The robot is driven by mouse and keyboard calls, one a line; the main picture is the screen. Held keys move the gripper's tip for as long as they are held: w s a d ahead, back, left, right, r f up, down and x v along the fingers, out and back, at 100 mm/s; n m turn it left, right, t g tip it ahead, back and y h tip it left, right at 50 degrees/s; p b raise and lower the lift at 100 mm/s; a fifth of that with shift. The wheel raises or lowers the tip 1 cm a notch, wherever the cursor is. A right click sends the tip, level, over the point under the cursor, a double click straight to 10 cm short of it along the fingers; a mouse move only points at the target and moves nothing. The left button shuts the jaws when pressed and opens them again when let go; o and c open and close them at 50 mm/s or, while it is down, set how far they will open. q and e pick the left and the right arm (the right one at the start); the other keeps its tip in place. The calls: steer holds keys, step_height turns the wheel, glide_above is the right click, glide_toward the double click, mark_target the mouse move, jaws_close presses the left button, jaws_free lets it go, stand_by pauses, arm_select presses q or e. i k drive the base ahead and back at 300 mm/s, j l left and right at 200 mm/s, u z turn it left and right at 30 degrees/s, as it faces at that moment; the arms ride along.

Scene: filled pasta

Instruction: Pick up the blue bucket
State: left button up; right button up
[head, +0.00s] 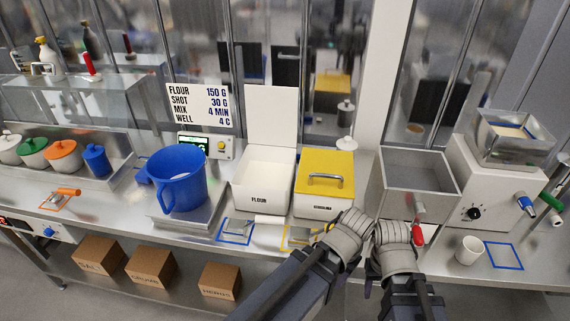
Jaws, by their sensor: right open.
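The blue bucket (180,182), a jug-like vessel with a handle, stands upright on a metal scale platform (196,222) left of centre. Nothing is gripping it. My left gripper (338,228) is at the counter's front edge, in front of the yellow-lidded bin and well to the right of the bucket; its fingers are mostly hidden, so I cannot tell its opening. My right gripper (418,214) is open beside it, farther from the bucket, in front of the grey open bin.
A white flour bin (262,200) with a raised lid and a yellow-lidded bin (324,172) stand right of the bucket. Coloured-lid containers (62,155) stand left. A white cup (469,250) and a machine (480,205) are at right. Cardboard boxes (150,268) sit below.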

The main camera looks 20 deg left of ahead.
mark_target(177, 172)
steer(key=u, duration=1.65)
